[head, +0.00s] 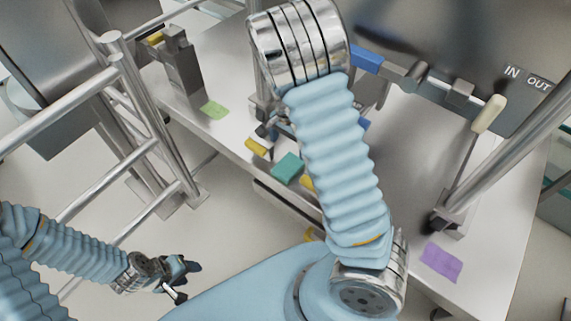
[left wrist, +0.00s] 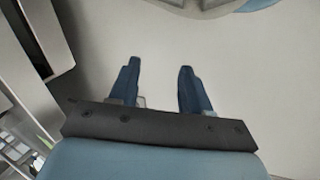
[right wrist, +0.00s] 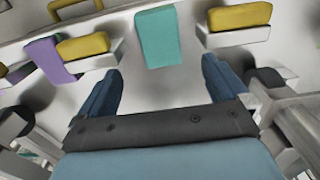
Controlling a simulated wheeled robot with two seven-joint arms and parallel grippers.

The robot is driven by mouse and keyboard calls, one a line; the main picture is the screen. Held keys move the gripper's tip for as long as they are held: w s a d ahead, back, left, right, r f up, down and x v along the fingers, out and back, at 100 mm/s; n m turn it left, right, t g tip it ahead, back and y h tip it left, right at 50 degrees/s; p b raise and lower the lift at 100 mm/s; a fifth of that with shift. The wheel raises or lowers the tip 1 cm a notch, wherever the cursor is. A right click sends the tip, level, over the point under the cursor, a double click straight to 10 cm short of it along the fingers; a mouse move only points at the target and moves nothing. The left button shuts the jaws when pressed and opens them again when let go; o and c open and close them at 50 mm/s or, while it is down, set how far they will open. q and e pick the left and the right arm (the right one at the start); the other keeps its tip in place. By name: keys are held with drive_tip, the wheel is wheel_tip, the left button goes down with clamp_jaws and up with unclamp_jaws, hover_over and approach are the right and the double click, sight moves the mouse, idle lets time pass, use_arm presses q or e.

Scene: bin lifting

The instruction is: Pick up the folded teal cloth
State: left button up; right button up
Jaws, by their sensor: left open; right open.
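The folded teal cloth (head: 288,168) lies at the front edge of the pale bench in the head view. In the right wrist view the teal cloth (right wrist: 160,37) is ahead of the fingers, centred between them. My right gripper (right wrist: 162,68) is open with nothing between its fingers. It is apart from the cloth. In the head view the right arm partly hides this gripper. My left gripper (head: 183,280) is open and empty, low at the left over the floor, far from the cloth. The left wrist view shows its fingers (left wrist: 160,66) apart above bare floor.
Yellow pieces (head: 256,147) (head: 307,184) flank the teal cloth closely. A green piece (head: 214,109) and a purple piece (head: 441,262) lie on the bench (head: 490,290). A metal rail frame (head: 150,130) stands at the left.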

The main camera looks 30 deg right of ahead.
sight(289, 165)
wheel_tip(289, 165, down, 11)
drive_tip(key=b, duration=0.2)
drive_tip(key=shift+f+b, duration=0.15)
drive_tip(key=shift+b, duration=0.25)
drive_tip(key=c, duration=1)
